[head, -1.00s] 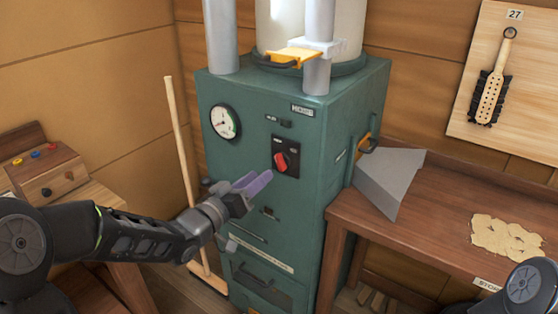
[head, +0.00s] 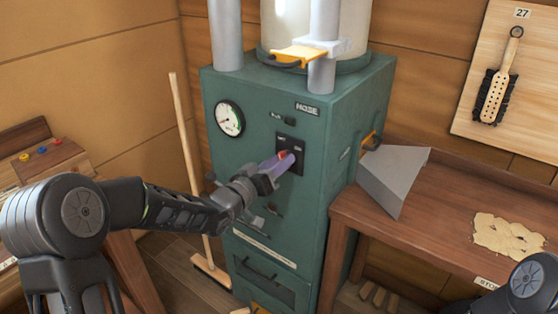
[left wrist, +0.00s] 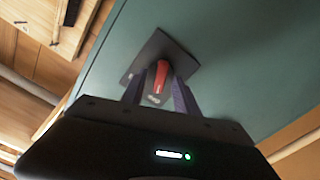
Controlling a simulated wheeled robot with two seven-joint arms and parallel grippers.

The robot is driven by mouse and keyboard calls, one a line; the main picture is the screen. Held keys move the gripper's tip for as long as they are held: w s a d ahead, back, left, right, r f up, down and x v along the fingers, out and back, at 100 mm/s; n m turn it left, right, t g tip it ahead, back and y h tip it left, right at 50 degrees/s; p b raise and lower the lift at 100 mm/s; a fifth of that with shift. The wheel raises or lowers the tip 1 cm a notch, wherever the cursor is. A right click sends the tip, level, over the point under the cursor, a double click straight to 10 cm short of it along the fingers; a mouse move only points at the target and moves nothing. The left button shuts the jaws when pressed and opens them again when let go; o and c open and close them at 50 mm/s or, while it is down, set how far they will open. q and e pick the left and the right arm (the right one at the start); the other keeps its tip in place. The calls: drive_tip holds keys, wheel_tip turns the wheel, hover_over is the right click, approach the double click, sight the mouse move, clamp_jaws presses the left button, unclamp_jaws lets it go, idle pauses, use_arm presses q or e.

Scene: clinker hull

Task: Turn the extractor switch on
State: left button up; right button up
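The extractor switch is a red knob (left wrist: 160,77) on a dark square plate (head: 290,155) on the front of the green cabinet (head: 255,180). My left gripper (head: 282,163) reaches the plate from the lower left, and its purple fingers cover part of the knob in the head view. In the left wrist view the two fingers (left wrist: 159,90) stand apart, one on each side of the knob. I see a narrow gap beside it and cannot tell whether either fingertip touches it. My right gripper is out of view; only part of my right arm shows at lower right.
A round gauge (head: 229,119) sits left of the switch. A yellow-handled gate (head: 298,56) projects above the cabinet. A broom (head: 190,170) leans at left. A grey chute (head: 393,178) and a wooden bench (head: 445,215) stand at right.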

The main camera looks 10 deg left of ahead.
use_arm(q)
clamp_jaws()
idle(0.4)
